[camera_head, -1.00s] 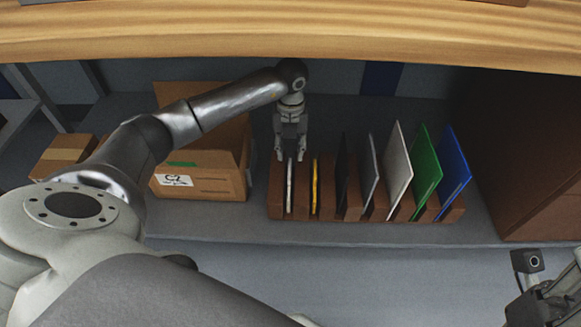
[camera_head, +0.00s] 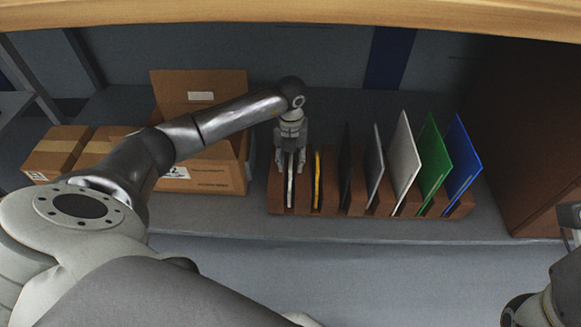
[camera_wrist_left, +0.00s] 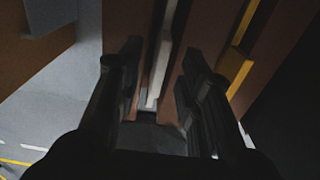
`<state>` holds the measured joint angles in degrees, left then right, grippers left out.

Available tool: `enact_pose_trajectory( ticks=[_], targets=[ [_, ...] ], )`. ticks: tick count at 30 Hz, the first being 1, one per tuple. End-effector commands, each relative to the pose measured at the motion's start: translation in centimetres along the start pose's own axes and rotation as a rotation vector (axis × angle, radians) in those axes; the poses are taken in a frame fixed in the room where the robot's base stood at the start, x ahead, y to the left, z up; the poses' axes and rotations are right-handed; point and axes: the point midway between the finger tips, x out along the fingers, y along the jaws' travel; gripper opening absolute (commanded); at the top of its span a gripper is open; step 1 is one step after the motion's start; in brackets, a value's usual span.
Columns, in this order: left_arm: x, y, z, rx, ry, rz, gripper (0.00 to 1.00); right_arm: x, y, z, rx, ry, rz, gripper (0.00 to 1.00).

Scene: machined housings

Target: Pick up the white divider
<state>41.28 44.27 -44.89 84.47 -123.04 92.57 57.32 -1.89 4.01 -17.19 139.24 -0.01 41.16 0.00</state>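A thin white divider (camera_head: 290,187) stands upright in the leftmost slot of a brown slotted rack (camera_head: 303,205). In the left wrist view the white divider (camera_wrist_left: 158,70) shows edge-on between the fingers. My left gripper (camera_head: 290,166) points down over it, open, with one finger on each side. A gap shows between each finger and the divider in the left wrist view, where the gripper (camera_wrist_left: 155,95) fills the lower part. Another pale, light grey or whitish panel (camera_head: 404,160) stands further right in the rack. My right gripper's fingers are not visible; only parts of that arm show at bottom right.
A yellow divider (camera_head: 317,180) stands close to the right of my left gripper. Dark, grey, green (camera_head: 434,160) and blue (camera_head: 460,160) panels follow. An open cardboard box (camera_head: 215,178) is just left of the rack. A wooden board (camera_head: 300,15) crosses above.

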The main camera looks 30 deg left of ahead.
Motion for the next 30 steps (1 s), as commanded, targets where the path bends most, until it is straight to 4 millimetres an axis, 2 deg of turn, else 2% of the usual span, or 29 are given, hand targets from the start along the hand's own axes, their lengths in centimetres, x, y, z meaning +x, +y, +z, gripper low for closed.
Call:
enact_pose_trajectory(
  ticks=[3, 9, 11, 23, 26, 30],
  targets=[
    [0.0, 0.0, 0.0, 0.0, 0.0, 0.0, 0.31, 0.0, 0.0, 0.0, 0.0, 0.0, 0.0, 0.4],
    [-0.1, 0.0, 0.0, -0.001, 0.0, 0.0, 0.06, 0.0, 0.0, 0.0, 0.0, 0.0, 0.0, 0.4],
    [-0.1, 0.0, 0.0, -0.001, 0.0, 0.0, 0.0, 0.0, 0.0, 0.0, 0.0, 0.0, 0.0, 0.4],
    [-0.4, 0.0, 0.1, -0.001, -0.001, 0.0, 0.0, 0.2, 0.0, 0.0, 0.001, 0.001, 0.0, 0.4],
    [-1.4, 0.0, 0.1, -0.001, -0.003, -0.001, 0.0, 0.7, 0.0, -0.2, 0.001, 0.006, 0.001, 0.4],
    [-3.8, 0.0, 0.1, -0.001, -0.004, -0.001, 0.0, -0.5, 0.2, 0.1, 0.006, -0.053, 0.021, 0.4]
  ],
)
